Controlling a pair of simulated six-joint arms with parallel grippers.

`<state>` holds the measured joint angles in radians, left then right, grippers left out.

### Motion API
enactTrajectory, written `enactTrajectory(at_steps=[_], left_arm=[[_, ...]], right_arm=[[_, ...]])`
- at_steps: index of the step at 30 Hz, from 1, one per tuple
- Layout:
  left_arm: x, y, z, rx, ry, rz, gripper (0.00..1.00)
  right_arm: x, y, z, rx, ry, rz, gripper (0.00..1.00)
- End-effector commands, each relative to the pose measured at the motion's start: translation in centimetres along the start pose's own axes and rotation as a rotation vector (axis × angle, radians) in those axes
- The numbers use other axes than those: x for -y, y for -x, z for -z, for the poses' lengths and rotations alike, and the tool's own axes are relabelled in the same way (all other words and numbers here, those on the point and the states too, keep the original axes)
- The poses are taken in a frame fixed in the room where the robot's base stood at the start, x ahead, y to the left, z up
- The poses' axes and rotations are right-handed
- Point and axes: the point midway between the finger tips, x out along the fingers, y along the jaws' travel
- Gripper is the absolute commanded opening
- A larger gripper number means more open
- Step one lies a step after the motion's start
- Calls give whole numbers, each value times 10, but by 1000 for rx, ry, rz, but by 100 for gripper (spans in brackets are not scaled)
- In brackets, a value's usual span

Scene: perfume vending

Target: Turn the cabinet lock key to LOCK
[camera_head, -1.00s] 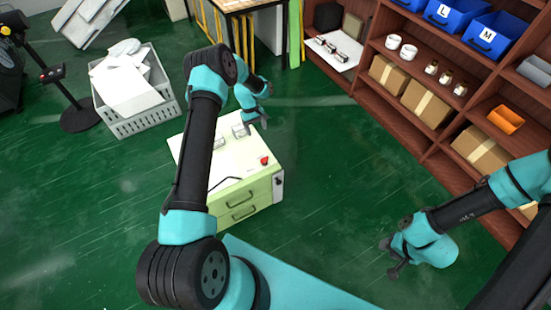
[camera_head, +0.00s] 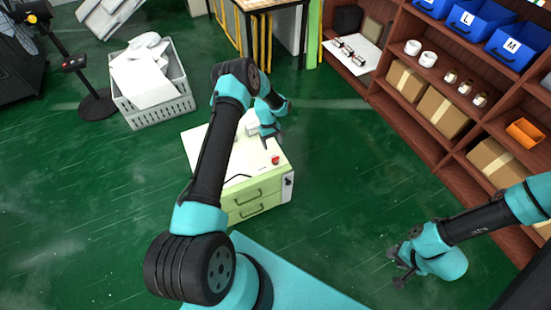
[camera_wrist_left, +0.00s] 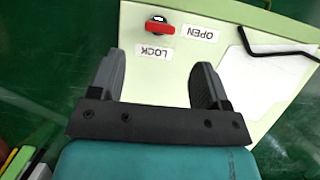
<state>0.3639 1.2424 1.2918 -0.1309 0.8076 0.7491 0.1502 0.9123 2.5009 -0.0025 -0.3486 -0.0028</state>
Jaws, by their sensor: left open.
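The red lock key (camera_wrist_left: 160,28) sits on the light-green cabinet top (camera_wrist_left: 135,75), seen upside down in the left wrist view. Its handle points right, toward the OPEN label (camera_wrist_left: 198,33). The LOCK label (camera_wrist_left: 153,53) lies just below the key in that view. The key also shows as a red spot in the head view (camera_head: 276,160). My left gripper (camera_wrist_left: 155,72) is open and empty, its two fingers apart, with the LOCK label seen between them and the key beyond the tips. My right gripper (camera_head: 396,268) looks open and empty, above the floor and away from the cabinet.
A black bent rod (camera_wrist_left: 275,50) lies on a white sheet (camera_wrist_left: 255,75) on the cabinet top. A grey crate (camera_head: 160,108) stands left. A brown shelf (camera_head: 405,120) with blue bins and boxes stands right. Green floor is clear between cabinet and shelf.

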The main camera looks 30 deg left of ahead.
Motion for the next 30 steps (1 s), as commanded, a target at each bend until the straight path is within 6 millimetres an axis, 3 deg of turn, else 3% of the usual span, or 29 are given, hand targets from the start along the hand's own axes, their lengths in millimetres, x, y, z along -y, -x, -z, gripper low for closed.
enactTrajectory(at_steps=[9, 15, 28, 30], left_arm=[[0, -56, 0, 2, 1, 2, 70], [0, -82, 0, 0, 1, 1, 70], [0, -92, 0, 0, 0, 0, 70], [0, -92, 0, 0, 0, 0, 64]], right_arm=[[0, 0, 0, 0, 0, 0, 36], [0, 0, 0, 0, 0, 0, 36], [0, 0, 0, 0, 0, 0, 36], [0, 0, 0, 0, 0, 0, 36]])
